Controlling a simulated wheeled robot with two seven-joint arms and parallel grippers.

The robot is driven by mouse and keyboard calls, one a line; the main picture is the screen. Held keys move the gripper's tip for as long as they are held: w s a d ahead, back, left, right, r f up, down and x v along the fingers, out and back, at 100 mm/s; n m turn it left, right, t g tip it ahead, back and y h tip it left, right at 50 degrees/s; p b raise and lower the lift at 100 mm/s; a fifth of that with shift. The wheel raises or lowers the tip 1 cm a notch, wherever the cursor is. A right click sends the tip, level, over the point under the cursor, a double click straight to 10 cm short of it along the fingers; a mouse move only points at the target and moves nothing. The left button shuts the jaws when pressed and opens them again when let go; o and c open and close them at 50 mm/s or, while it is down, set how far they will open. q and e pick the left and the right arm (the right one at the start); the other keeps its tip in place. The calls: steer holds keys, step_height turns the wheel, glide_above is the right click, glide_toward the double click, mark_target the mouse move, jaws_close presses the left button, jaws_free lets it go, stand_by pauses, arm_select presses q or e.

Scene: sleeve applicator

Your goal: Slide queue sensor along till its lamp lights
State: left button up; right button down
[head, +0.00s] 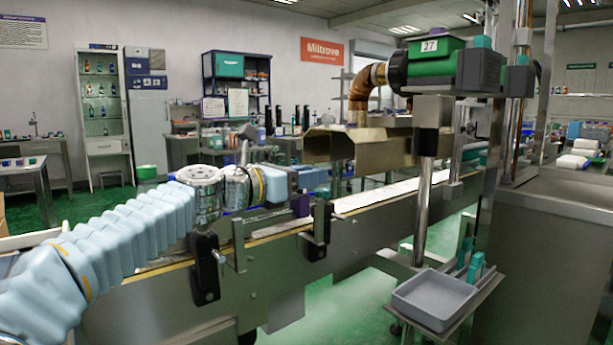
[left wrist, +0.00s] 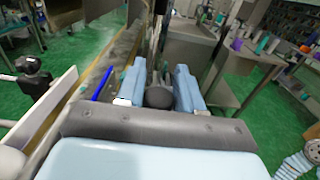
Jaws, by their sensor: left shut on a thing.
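My left gripper (head: 308,180) is at the end of the pale blue sleeved arm, above the near rail of the conveyor (head: 275,255). In the left wrist view its two blue fingers (left wrist: 160,88) are on either side of a dark rounded part (left wrist: 158,96), and they are shut on it. I take this part to be the queue sensor's grip; most of the sensor is hidden by the fingers. A black clamp block (head: 318,230) is on the conveyor's side just below the gripper. I cannot make out a lit lamp. My right gripper is not in view.
Another black block with a knob (head: 205,270) is on the conveyor's side, to the left. A brass-coloured hood (head: 350,140) and the green-and-black machine head (head: 435,65) stand over the belt to the right. A grey tray (head: 433,300) stands at the front right.

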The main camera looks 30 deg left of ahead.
arm_select(q)
jaws_close()
steer(key=p+v, duration=0.1)
steer(key=v, duration=0.6)
steer(key=o, duration=1)
jaws_free()
steer(key=shift+c, duration=0.2)
steer(key=shift+s, duration=0.1)
steer(key=v, duration=1.3)
steer(key=shift+s+a, duration=0.2)
steer(key=shift+s, duration=0.15)
steer(key=shift+f, duration=0.1)
